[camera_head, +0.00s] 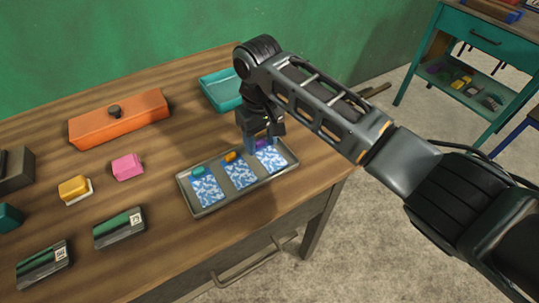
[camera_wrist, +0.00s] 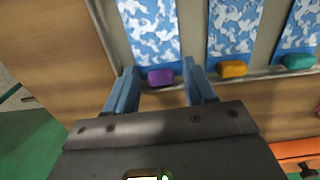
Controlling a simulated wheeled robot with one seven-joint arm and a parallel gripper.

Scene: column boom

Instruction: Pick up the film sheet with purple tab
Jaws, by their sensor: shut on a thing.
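The film sheet with purple tab (camera_head: 272,159) lies at the right end of a grey tray (camera_head: 213,211). It is blue and white patterned. In the wrist view its purple tab (camera_wrist: 160,77) sits between my two blue fingers, and the sheet (camera_wrist: 150,35) stretches away beyond them. My gripper (camera_head: 262,146) is over the tray's right end, shut on the purple tab; it also shows in the wrist view (camera_wrist: 163,82). The fingers partly hide the tab in the head view. I cannot tell whether the sheet is off the tray floor.
The sheets with orange tab (camera_head: 239,174) and teal tab (camera_head: 207,191) lie beside it in the tray. A teal tray (camera_head: 222,92) stands behind. An orange lidded box (camera_head: 118,119), a pink block (camera_head: 127,167) and a yellow block (camera_head: 74,188) are to the left.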

